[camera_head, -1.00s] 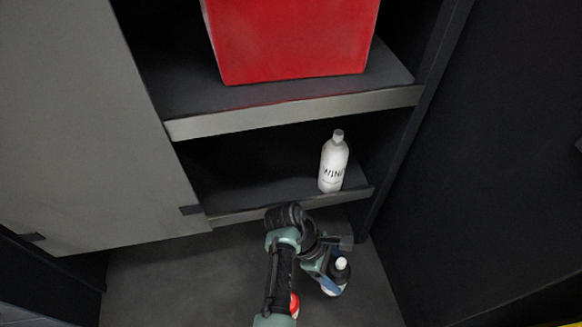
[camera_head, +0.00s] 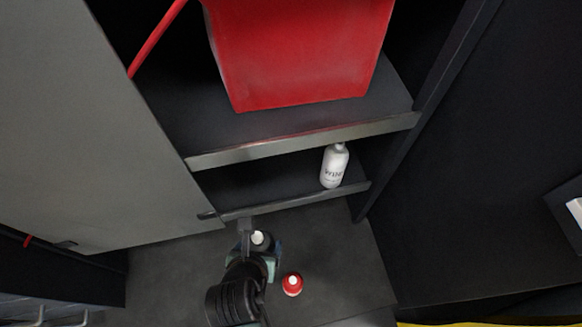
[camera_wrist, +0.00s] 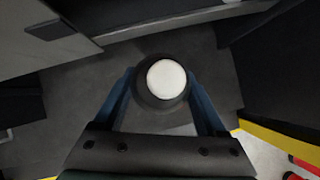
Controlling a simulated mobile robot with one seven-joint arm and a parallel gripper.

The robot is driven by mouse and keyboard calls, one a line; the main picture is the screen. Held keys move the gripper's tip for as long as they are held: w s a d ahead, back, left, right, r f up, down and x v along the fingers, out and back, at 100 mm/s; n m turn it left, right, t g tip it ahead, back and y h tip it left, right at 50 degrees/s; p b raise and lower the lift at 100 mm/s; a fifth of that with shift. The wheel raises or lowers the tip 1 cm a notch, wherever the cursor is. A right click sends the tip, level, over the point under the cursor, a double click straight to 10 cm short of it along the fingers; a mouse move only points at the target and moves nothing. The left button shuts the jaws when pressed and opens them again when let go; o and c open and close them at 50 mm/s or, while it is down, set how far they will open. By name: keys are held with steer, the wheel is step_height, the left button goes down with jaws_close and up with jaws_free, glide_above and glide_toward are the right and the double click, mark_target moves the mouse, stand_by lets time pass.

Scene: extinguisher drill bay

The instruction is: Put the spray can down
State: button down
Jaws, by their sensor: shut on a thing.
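The spray can, with a round white cap and dark body, shows in the head view (camera_head: 258,238) by the floor in front of the shelf unit. My gripper (camera_head: 257,250) is around it. In the wrist view the white cap of the can (camera_wrist: 166,80) faces the camera, and the two blue fingers of my gripper (camera_wrist: 164,103) close on its body from both sides. Its lower part is hidden, so I cannot tell whether its base touches the floor.
A red container (camera_head: 292,284) with a white top stands on the grey floor (camera_head: 325,240) to the right of my gripper. A white lettered bottle (camera_head: 334,168) stands on the lower shelf (camera_head: 270,190). A large red bin (camera_head: 300,60) sits on the upper shelf.

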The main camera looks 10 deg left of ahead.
steer(key=w+a+p, duration=0.1)
steer(key=w+p, duration=0.2)
steer(key=w, duration=1.4)
steer(key=shift+w+a+f+p, duration=0.2)
steer(key=shift+w+p, duration=0.1)
steer(key=shift+w, duration=0.1)
steer(key=shift+f, duration=0.15)
jaws_free()
steer(key=shift+s, duration=0.1)
steer(key=s+d+r+b, duration=0.1)
steer(key=s+b, duration=0.1)
steer(key=s, duration=1)
steer(key=shift+s, duration=0.3)
